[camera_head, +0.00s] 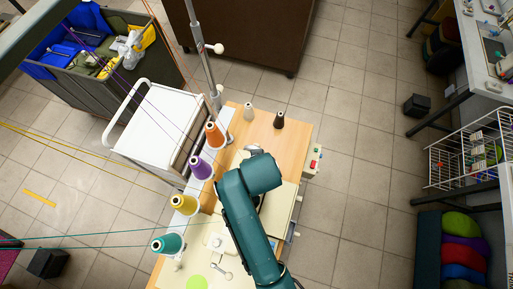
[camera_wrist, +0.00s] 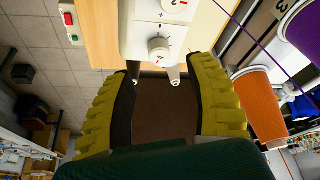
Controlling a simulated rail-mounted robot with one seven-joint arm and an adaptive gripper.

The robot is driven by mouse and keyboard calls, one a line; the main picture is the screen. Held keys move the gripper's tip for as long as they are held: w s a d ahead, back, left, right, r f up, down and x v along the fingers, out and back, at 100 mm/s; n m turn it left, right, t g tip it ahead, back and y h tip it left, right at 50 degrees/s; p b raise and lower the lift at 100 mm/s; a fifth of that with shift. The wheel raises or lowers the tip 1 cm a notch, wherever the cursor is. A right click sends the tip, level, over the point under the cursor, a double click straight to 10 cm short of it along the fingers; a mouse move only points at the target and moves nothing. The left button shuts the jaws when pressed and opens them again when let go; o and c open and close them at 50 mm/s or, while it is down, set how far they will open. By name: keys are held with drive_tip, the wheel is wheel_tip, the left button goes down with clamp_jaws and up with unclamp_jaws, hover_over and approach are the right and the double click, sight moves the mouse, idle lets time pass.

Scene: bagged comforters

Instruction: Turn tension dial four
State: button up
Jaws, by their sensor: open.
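In the wrist view, a white dial (camera_wrist: 160,48) with dark markings sits on the white machine head (camera_wrist: 139,36), ahead of my gripper (camera_wrist: 163,66). A second dial (camera_wrist: 174,4) is cut off by the top edge. I cannot tell which is dial four. My two yellow ribbed fingers with dark inner pads are open and empty, one on each side of the nearer dial's line and apart from it. In the head view my teal arm hides the gripper and the dials; the cream machine (camera_head: 205,268) lies beneath it on a wooden table (camera_head: 297,132).
Thread cones stand in a row along the table's left side: orange (camera_head: 215,134), purple (camera_head: 201,167), yellow (camera_head: 184,204) and teal (camera_head: 167,243). Threads stretch left from them. A red-and-green switch box (camera_head: 315,158) is on the right table edge. A white cart (camera_head: 155,130) stands left.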

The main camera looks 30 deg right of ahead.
drive_tip(key=x, duration=0.6)
drive_tip(key=shift+w+d+f, duration=0.1)
drive_tip(key=shift+f, duration=0.05)
drive_tip(key=shift+c, duration=0.4)
clamp_jaws()
